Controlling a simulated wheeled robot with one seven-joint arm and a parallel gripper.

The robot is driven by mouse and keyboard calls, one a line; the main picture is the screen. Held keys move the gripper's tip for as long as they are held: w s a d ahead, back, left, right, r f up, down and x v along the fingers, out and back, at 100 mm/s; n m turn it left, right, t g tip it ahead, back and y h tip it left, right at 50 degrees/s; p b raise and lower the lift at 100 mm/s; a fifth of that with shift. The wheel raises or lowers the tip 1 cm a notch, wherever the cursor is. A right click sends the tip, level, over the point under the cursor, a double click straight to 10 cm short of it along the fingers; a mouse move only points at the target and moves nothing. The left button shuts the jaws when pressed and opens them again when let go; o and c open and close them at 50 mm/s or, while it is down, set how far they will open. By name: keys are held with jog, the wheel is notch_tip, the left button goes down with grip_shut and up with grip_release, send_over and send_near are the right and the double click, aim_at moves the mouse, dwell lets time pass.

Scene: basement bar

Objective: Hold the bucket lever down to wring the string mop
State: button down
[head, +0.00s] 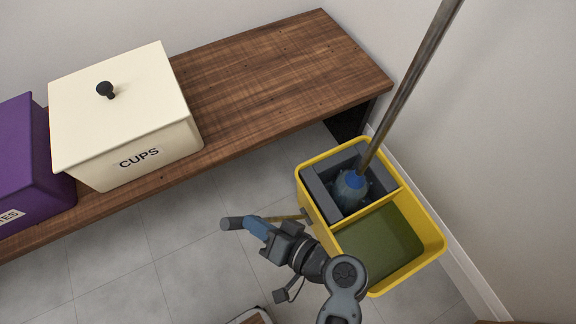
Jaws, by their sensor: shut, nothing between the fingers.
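The yellow mop bucket (437,248) stands on the floor with a dark grey wringer (317,190) in its rear compartment and murky green water in its front one. The string mop (402,85) stands tilted, its blue-grey head (350,190) down inside the wringer. The bucket lever (232,223) sticks out to the left of the bucket, with a dark grip at its end and a thin yellowish rod. My gripper (253,226) is shut and empty, with its blue fingers at the lever near the grip. It overlaps part of the lever; whether they touch I cannot tell.
A wooden bench (290,75) runs along the wall behind, bearing a cream box marked CUPS (120,110) and a purple box (35,160). The wall is close on the bucket's right. Grey tiled floor (175,260) is clear left of the lever.

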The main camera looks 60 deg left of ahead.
jog(key=s+f+n+t+h+b, duration=0.1)
jog(key=s+f+n+t+b, duration=0.1)
jog(key=s+f, duration=0.5)
jog(key=shift+s+a+b, duration=0.3)
jog(key=shift+s, duration=0.55)
jog(key=shift+f, duration=0.15)
